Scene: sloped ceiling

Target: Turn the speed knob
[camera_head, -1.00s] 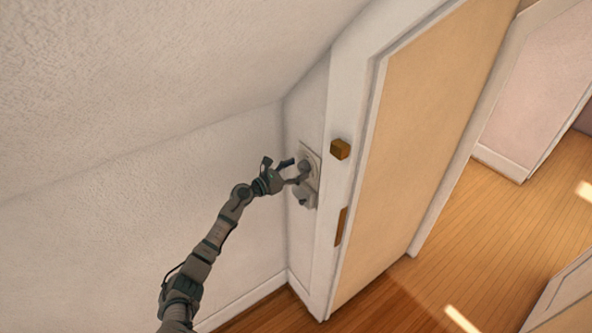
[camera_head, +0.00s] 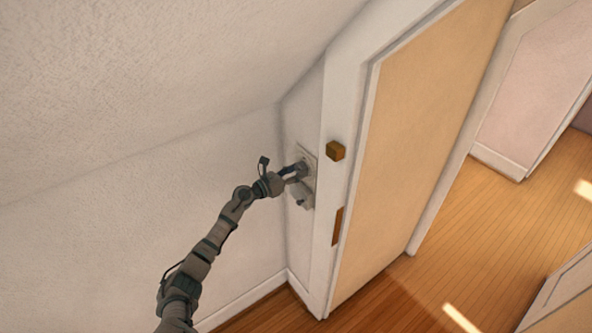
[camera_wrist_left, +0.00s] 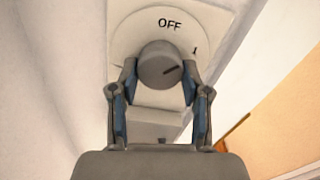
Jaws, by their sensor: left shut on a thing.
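The speed knob (camera_wrist_left: 160,66) is a round grey knob with a dark pointer line, on a pale round dial marked OFF (camera_wrist_left: 170,24) in the left wrist view. In the head view my left gripper (camera_head: 294,170) reaches the wall plate (camera_head: 307,158) and partly hides the knob. My right gripper is not in view.
A second grey fitting (camera_head: 301,196) sits on the wall just below the plate. A tan door (camera_head: 425,130) in a white frame stands to the right, with a brass piece (camera_head: 335,151). The sloped ceiling (camera_head: 150,80) hangs over the arm.

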